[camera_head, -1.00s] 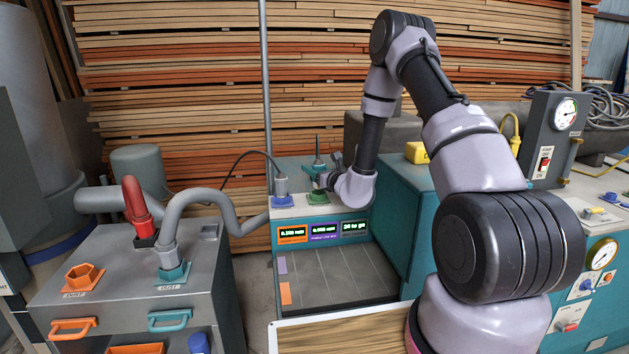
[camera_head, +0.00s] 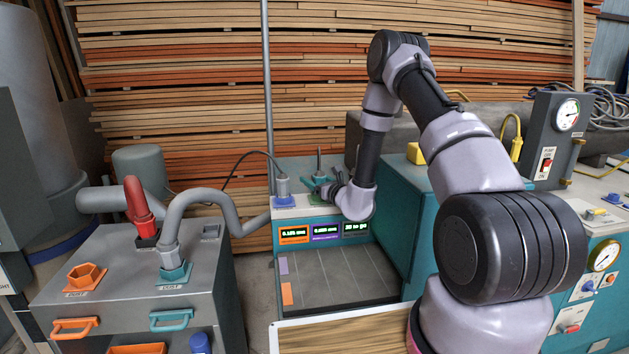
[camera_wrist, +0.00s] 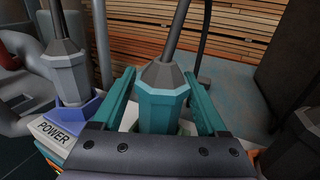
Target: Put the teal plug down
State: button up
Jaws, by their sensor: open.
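The teal plug (camera_wrist: 162,100), with a grey collar and a dark cable, stands upright between the two teal fingers of my gripper (camera_wrist: 160,78) in the wrist view. The fingers are open, with a gap showing at least on the right side. Its lower end is hidden behind my gripper's body. A bit of green (camera_wrist: 187,128) shows beside its base, on the panel top. In the head view the plug (camera_head: 320,176) is small and partly covered by my gripper (camera_head: 326,187), at the panel's top right. I cannot tell how deep it sits.
A grey plug (camera_wrist: 66,72) stands in a blue socket (camera_wrist: 84,108) left of my gripper, near a POWER label. Hoses rise from the grey cabinet (camera_head: 120,265) at left. A teal cabinet (camera_head: 425,215) stands close on the right. Stacked boards fill the back.

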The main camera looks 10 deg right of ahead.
jog(key=shift+r, duration=0.2)
jog(key=v, duration=0.7)
jog(key=shift+s+d, duration=0.1)
jog(key=shift+s, duration=0.1)
jog(key=shift+s+f, duration=0.1)
